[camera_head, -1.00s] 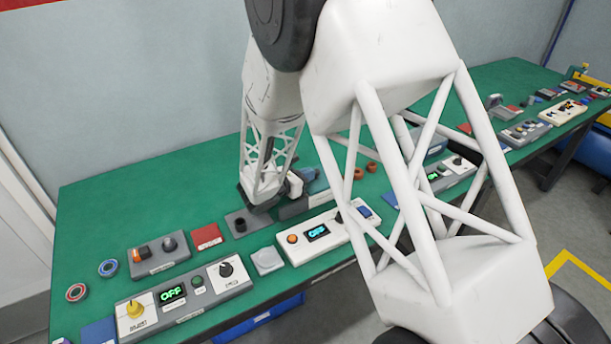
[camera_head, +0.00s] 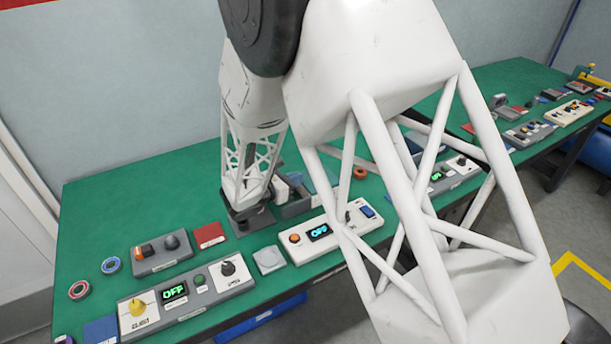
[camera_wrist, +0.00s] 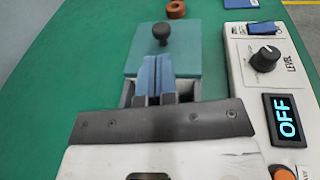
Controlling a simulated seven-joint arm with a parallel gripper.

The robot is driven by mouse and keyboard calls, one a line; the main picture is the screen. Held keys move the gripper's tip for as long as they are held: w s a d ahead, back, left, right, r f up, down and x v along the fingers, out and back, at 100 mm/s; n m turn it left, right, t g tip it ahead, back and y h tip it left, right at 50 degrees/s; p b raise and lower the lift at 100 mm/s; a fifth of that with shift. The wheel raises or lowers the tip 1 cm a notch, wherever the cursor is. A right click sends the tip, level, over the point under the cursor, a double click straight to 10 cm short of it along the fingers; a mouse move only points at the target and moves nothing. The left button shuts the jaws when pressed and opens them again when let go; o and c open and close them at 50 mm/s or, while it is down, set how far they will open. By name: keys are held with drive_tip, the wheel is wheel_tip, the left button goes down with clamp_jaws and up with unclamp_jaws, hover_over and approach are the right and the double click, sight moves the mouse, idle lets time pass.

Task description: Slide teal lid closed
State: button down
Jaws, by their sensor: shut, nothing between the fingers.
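In the wrist view the teal lid (camera_wrist: 196,42) is a flat plate with a round black knob (camera_wrist: 160,32) standing up from it. It lies over the far part of a grey box (camera_wrist: 196,89), whose near part shows uncovered. My gripper (camera_wrist: 159,62) has its two blue fingers side by side, shut and empty. In the picture the fingertips overlap the near part of the lid, just short of the knob; whether they touch it I cannot tell. In the head view the grey box (camera_head: 297,207) shows right of my wrist; the lid is hard to make out there.
A white panel (camera_head: 352,242) with an OFF display and a dial stands close on the right of the box. A red plate (camera_head: 209,235) and grey control boxes lie to the left. A brown ring (camera_wrist: 176,9) lies beyond the lid.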

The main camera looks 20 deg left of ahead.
drive_tip(key=v, duration=0.8)
idle(0.5)
drive_tip(key=s+d+r+m+g, duration=0.25)
drive_tip(key=d+r+m, duration=0.2)
drive_tip(key=d, duration=0.55)
drive_tip(key=s+d+r+m+g, duration=0.1)
drive_tip(key=d+r+m+g, duration=0.35)
drive_tip(key=d, duration=0.55)
drive_tip(key=s+d+r+m+g, duration=0.1)
drive_tip(key=d+r+m+g, duration=0.3)
drive_tip(key=d, duration=0.6)
drive_tip(key=s+d+r+m+y, duration=0.4)
drive_tip(key=s+d+m, duration=0.4)
drive_tip(key=s, duration=0.3)
drive_tip(key=s+d+r+m+y, duration=0.4)
drive_tip(key=s+d+m, duration=0.4)
drive_tip(key=s, duration=0.3)
drive_tip(key=shift+r+t+y, duration=0.25)
drive_tip(key=shift+t+y, duration=0.05)
drive_tip(key=shift+y, duration=0.4)
drive_tip(key=shift+s, duration=0.1)
